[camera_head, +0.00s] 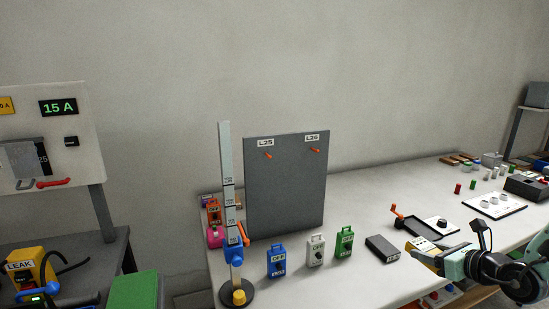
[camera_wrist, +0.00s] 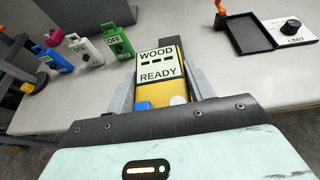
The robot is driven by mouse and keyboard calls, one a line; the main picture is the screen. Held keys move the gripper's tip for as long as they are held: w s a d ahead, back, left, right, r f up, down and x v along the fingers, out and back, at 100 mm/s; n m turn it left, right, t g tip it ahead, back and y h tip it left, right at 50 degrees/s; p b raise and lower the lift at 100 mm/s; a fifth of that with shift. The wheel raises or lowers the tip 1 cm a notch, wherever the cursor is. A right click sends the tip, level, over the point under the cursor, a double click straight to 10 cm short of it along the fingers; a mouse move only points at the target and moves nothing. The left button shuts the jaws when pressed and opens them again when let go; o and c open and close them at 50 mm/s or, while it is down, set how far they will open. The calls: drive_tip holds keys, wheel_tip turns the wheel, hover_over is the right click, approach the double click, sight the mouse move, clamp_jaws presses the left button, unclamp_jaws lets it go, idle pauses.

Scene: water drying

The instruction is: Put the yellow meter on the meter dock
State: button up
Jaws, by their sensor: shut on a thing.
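The yellow meter (camera_wrist: 150,92) is between the fingers of my gripper (camera_wrist: 163,86). Its pale face reads "WOOD --- READY" and points up at the wrist camera. In the head view my gripper (camera_head: 428,250) is at the right, over the front part of the bench, with a bit of the yellow meter (camera_head: 425,246) showing. A black shallow tray with a white "LIMIT" knob panel (camera_head: 425,227) lies just beyond it. A dark grey block (camera_head: 382,248) lies to its left. No label names the meter dock, so I cannot tell which of these it is.
Blue (camera_head: 277,261), white (camera_head: 315,250) and green (camera_head: 344,242) lock-like "OFF" blocks stand left on the bench. An orange lever (camera_head: 398,216) rises by the black tray. A grey board (camera_head: 287,184) and a tall gauge (camera_head: 226,180) stand farther left. Small parts lie at the far right.

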drive_tip(key=s+a+f+n+y+p, duration=0.1)
drive_tip(key=s+a+f+p, duration=0.2)
drive_tip(key=s+a+f, duration=0.2)
drive_tip(key=shift+s+a+f+g+y, duration=0.35)
drive_tip(key=shift+a+f, duration=0.3)
drive_tip(key=shift+f, duration=0.3)
